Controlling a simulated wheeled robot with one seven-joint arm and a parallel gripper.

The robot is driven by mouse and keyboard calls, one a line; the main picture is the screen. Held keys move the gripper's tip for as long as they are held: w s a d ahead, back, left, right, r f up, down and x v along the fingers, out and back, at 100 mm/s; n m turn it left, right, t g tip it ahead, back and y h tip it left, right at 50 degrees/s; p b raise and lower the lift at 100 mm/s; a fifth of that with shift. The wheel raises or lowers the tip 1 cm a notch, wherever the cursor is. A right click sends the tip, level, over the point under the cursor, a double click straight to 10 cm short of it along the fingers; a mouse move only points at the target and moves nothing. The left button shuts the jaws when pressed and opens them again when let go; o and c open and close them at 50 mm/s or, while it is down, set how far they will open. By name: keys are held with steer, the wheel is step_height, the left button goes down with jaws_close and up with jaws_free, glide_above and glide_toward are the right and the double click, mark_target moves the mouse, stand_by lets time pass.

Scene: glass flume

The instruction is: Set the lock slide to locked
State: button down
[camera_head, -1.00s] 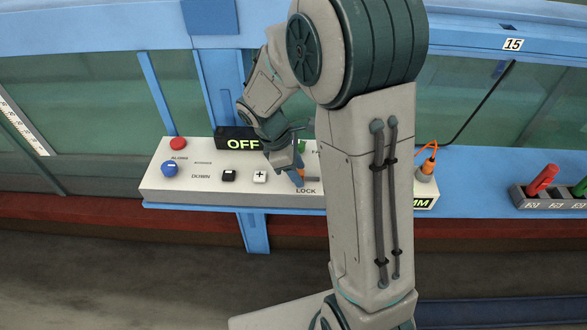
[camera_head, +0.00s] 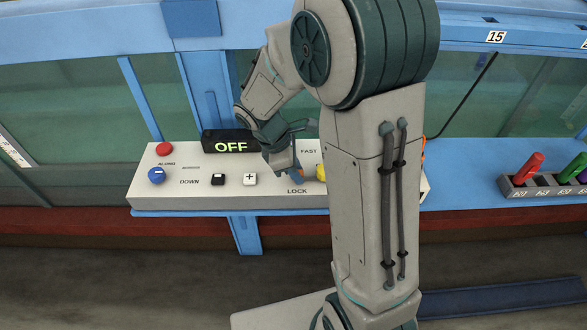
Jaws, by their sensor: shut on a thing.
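The white control panel (camera_head: 270,200) carries the LOCK label (camera_head: 296,191) along its front. My gripper (camera_head: 297,177) is right above this label, low against the panel top. My forearm covers the panel's right part.
A display reading OFF (camera_head: 231,142), a red button (camera_head: 164,149), a blue knob (camera_head: 157,175), a black button (camera_head: 218,180) and a white plus button (camera_head: 250,180) are left of my gripper. A yellow knob (camera_head: 321,172) is close right. A rack (camera_head: 517,191) holds coloured handles.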

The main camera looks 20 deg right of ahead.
steer(key=c, duration=1.2)
jaws_free()
steer(key=shift+w+d+r, duration=0.1)
steer(key=shift+w+d, duration=0.1)
steer(key=shift+d, duration=0.05)
steer(key=shift+c, duration=0.2)
steer(key=shift+s, duration=0.1)
steer(key=shift+a, duration=0.1)
steer(key=v, duration=1.3)
steer(key=shift+r+b, duration=0.35)
steer(key=shift+a, duration=0.1)
